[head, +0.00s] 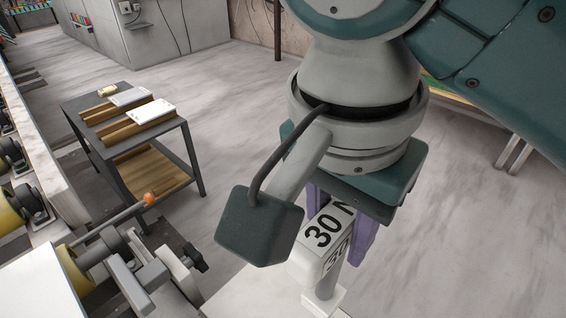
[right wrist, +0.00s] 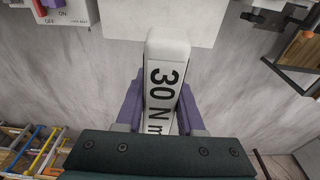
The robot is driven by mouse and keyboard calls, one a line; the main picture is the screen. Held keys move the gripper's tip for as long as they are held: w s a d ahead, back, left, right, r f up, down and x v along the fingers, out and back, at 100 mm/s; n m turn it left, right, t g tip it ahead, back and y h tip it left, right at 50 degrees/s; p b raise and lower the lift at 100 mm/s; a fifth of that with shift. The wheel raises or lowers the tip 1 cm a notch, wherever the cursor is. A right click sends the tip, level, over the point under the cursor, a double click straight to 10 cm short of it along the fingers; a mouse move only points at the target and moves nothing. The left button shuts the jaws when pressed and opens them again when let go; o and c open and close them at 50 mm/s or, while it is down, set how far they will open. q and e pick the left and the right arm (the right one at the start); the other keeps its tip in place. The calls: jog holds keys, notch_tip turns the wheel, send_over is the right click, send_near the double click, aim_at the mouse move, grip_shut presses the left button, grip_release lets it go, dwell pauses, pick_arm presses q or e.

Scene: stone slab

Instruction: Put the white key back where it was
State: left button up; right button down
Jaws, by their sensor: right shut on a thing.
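The white key (head: 318,245) is a white block with black "30 N" lettering, and a light stem shows below it in the head view. My right gripper (head: 340,228) is shut on it, with a purple finger on either side. In the right wrist view, the white key (right wrist: 165,75) lies between the purple fingers of my right gripper (right wrist: 160,105), its far end reaching past them. A white surface (head: 250,293) lies below the key; I cannot tell if the key's lower end touches it. My left gripper is not in view.
A dark table (head: 186,121) with wooden rails and white pieces stands at the left. A machine with an orange-tipped lever (head: 149,198) is at the lower left. An ON/OFF panel (right wrist: 75,12) shows in the right wrist view. Grey floor is open around.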

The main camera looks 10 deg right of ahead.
aim_at(331, 272)
notch_tip(331, 272, down, 7)
jog(key=b, duration=0.4)
jog(key=shift+f, duration=0.1)
notch_tip(331, 272, down, 8)
jog(key=shift+r+b, duration=0.25)
jog(key=shift+b, duration=0.65)
jog(key=shift+f+b, duration=0.75)
jog(key=shift+f, duration=1.75)
jog(key=shift+f, duration=0.2)
jog(key=c, duration=0.5)
grip_release()
